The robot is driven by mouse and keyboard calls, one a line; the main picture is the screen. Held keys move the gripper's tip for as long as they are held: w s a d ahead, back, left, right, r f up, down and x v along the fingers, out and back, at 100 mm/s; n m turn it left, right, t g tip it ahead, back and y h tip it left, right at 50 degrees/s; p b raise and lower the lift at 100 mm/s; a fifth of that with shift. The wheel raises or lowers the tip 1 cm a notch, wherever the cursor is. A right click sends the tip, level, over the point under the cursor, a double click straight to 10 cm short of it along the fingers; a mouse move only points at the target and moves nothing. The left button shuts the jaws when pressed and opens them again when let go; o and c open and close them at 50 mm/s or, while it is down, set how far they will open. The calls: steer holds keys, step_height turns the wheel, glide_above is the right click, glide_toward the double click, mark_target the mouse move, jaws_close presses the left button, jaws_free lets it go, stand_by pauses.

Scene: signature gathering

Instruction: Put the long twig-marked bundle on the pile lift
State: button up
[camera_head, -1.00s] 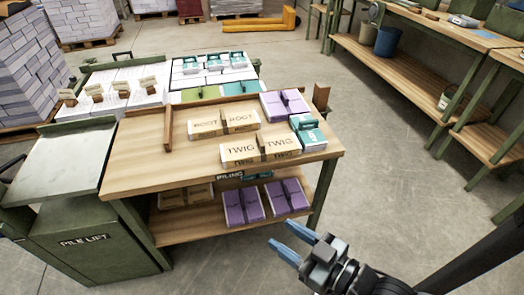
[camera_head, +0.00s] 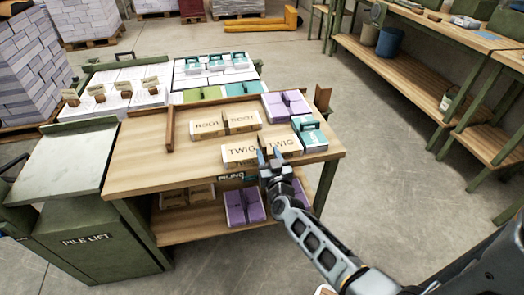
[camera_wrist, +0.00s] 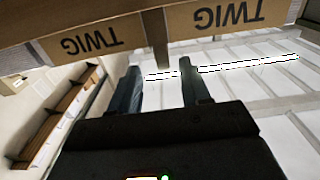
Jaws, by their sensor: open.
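The long twig-marked bundle (camera_head: 240,153) lies near the front edge of the wooden table, brown with TWIG printed twice and a darker band around its middle. In the wrist view the bundle (camera_wrist: 95,42) crosses the top of the picture, its lettering upside down. My gripper (camera_head: 268,155) is open in front of the bundle's middle and hides part of it. In the wrist view its two fingers (camera_wrist: 160,78) are apart, just short of the band; nothing is held. The pile lift (camera_head: 65,160), a green unit with an empty grey top, stands left of the table.
A ROOT-marked bundle (camera_head: 207,126) lies behind the twig bundle. Purple (camera_head: 285,104) and teal-and-white (camera_head: 309,134) bundles lie at the table's right. A wooden rail (camera_head: 170,128) stands at the table's left side. More bundles sit on the shelf below.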

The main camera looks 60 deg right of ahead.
mark_target(262, 139)
steer(key=b+x, duration=0.1)
steer(key=x, duration=0.6)
steer(key=shift+w+a+r, duration=0.15)
steer(key=shift+w+r, duration=0.05)
jaws_close()
steer(key=shift+r, duration=0.1)
